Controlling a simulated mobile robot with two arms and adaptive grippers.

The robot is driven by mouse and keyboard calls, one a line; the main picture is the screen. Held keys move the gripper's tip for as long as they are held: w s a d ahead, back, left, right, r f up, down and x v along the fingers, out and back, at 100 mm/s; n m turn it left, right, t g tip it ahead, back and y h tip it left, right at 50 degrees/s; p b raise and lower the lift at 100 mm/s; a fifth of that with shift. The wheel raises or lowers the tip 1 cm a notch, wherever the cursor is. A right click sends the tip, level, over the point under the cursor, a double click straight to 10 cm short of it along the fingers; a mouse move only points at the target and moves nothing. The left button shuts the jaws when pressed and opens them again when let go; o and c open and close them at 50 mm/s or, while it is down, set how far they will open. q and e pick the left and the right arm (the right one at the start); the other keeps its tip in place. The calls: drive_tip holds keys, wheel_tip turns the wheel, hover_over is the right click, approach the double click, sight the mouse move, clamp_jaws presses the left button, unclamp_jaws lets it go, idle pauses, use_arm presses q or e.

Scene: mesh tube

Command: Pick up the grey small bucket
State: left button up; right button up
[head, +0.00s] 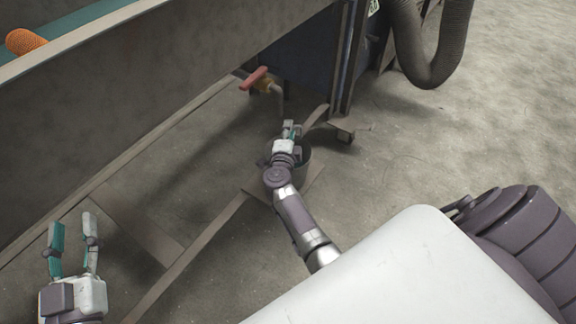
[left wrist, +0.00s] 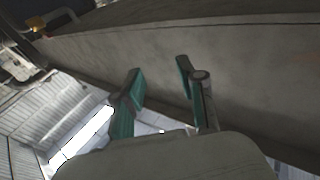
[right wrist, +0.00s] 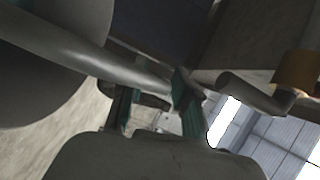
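The grey small bucket (head: 305,156) stands on the floor under the tap, partly hidden behind my right gripper in the head view. In the right wrist view the bucket (right wrist: 45,95) fills the left side as a dark rounded wall, and a pale grey bar, its rim or handle, runs to the fingers. My right gripper (head: 292,130) is at the bucket; its fingers (right wrist: 155,88) are apart. Contact with the bucket cannot be told. My left gripper (head: 72,232) is open and empty at the lower left, far from the bucket; its fingers show in the left wrist view (left wrist: 160,72).
A tap with a red handle (head: 253,78) and down-turned spout is just above the bucket. The big tank wall (head: 150,85) and frame beams (head: 190,258) lie to the left. A ribbed hose (head: 432,50) hangs at upper right. The floor (head: 440,150) to the right is clear.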

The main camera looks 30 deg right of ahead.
clamp_jaws()
drive_tip(key=shift+r, duration=0.1)
drive_tip(key=shift+r, duration=0.1)
